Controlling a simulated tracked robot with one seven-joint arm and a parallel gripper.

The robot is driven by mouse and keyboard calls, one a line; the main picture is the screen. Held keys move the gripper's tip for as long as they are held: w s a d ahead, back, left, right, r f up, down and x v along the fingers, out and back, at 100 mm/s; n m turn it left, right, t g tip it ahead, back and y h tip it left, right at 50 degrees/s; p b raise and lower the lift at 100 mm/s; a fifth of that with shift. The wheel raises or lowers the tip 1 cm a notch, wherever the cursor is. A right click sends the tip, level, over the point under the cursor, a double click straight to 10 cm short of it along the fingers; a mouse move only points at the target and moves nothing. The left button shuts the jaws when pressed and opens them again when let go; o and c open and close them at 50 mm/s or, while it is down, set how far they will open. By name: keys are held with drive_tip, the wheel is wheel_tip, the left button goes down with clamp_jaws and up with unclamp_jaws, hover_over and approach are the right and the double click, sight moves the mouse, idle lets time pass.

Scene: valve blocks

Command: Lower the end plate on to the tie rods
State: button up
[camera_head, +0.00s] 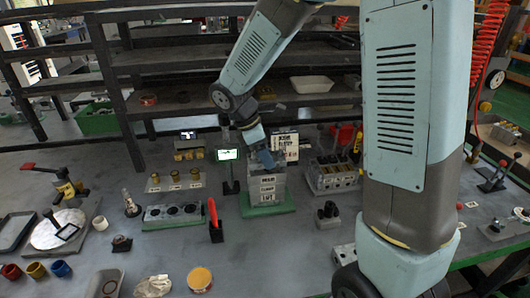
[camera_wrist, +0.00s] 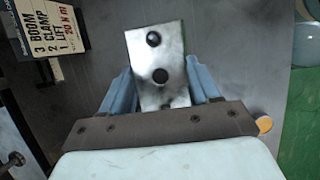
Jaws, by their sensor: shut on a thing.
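My gripper (camera_head: 264,157) is above the valve block stack (camera_head: 268,190) in the head view. In the wrist view my blue-fingered gripper (camera_wrist: 160,92) is shut on a grey metal end plate (camera_wrist: 157,45). Two dark holes show in the plate, which looks slightly tilted in that picture. The end plate is too small and covered to make out clearly in the head view. I cannot make out the tie rods in either view, nor whether the plate touches them.
A label card (camera_wrist: 48,32) reading BOOM, CLAMP, LIFT is at the upper left of the wrist view. A small lit screen (camera_head: 227,155) stands left of the stack. A grey block rack (camera_head: 333,178) is to its right, and a red-handled tool (camera_head: 214,222) is at front left.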

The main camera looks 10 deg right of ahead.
drive_tip(key=shift+f, duration=1.1)
drive_tip(key=o, duration=1.3)
drive_tip(key=shift+o, duration=0.2)
drive_tip(key=v, duration=1.3)
drive_tip(key=shift+a+r, duration=0.15)
drive_tip(key=shift+r, duration=0.15)
drive_tip(key=s+d+r+m+t+y, duration=0.2)
drive_tip(key=s+d+r+m, duration=0.1)
drive_tip(key=s+d+m, duration=0.5)
drive_tip(key=s+d+r+m+t+y, duration=0.2)
drive_tip(key=s+d+r+m+t, duration=0.1)
drive_tip(key=s+d+m, duration=0.6)
drive_tip(key=shift+s+d+r+m+t+y, duration=0.3)
drive_tip(key=shift+s+r+m, duration=0.25)
drive_tip(key=shift+s, duration=0.35)
